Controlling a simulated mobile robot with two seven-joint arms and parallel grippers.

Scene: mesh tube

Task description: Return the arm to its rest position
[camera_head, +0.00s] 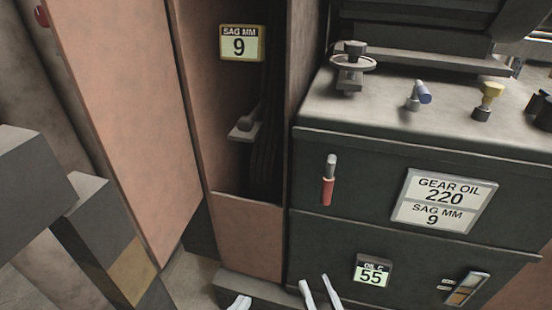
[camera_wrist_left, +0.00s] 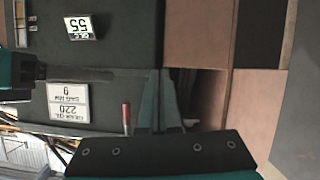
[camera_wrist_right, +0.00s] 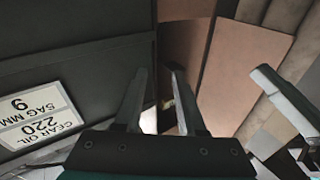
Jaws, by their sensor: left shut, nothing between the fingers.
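My left gripper (camera_head: 240,302) shows only as a pale tip at the bottom of the head view. In the left wrist view its fingers (camera_wrist_left: 161,74) are together, shut and empty, in front of the dark cabinet. My right gripper (camera_head: 318,283) is at the bottom centre of the head view with its two pale fingertips apart. In the right wrist view its fingers (camera_wrist_right: 158,71) are open with nothing held between them. Most of both grippers is below the head view's edge.
A dark machine cabinet (camera_head: 330,222) carries a gear oil plate (camera_head: 443,200), a red-handled lever (camera_head: 328,180) and an oil display (camera_head: 373,271). A tall brown panel (camera_head: 130,110) stands left of an opening with a gauge (camera_head: 241,43). Small valves (camera_head: 488,100) sit on the cabinet's top.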

